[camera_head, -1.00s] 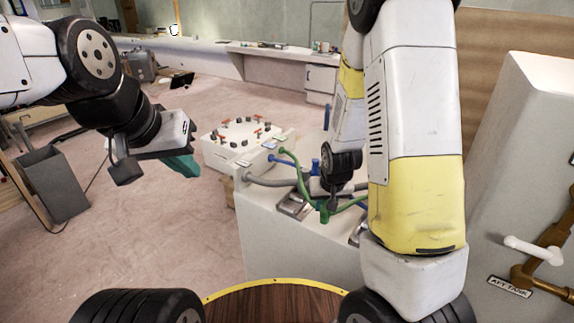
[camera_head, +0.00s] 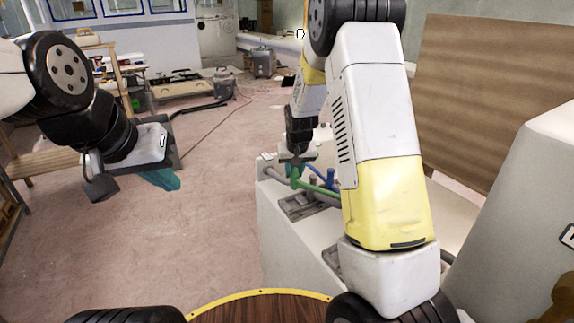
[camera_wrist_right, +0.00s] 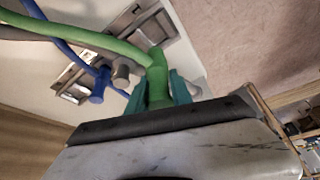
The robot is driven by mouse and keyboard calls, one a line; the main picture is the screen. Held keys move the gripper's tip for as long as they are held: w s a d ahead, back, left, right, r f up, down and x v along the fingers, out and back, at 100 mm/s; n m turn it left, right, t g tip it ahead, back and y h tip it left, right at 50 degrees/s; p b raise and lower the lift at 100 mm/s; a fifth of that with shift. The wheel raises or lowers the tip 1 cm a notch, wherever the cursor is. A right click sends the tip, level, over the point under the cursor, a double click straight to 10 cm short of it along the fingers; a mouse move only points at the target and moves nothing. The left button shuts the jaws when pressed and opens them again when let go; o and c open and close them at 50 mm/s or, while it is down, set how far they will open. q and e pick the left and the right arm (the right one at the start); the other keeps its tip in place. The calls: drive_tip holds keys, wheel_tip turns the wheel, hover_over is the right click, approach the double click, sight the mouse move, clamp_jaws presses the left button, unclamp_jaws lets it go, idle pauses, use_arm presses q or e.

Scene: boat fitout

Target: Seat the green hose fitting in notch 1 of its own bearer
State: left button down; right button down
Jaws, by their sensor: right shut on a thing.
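The green hose fitting (camera_wrist_right: 157,75) is held between the teal fingers of my right gripper (camera_wrist_right: 158,90) in the right wrist view. The green hose (camera_wrist_right: 98,38) runs from it to the upper left. A grey metal bearer (camera_head: 300,206) lies on the counter close by; notched metal also shows in the right wrist view (camera_wrist_right: 140,28). I cannot read notch numbers. My left gripper (camera_head: 162,178) hangs over open floor, its opening unclear.
A blue hose (camera_wrist_right: 80,60) with a blue end and a grey hose (camera_wrist_right: 30,32) lie beside the green one. The white counter (camera_head: 290,250) drops off at its left edge. A white block (camera_head: 510,220) stands at the right.

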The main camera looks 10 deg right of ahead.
sight(294, 187)
drive_tip(key=shift+w+f, duration=0.1)
drive_tip(key=shift+f, duration=3.2)
drive_tip(key=shift+f, duration=0.55)
drive_tip(key=c, duration=1.1)
unclamp_jaws()
drive_tip(key=shift+o, duration=0.2)
drive_tip(key=v, duration=0.7)
drive_tip(key=shift+r, duration=0.4)
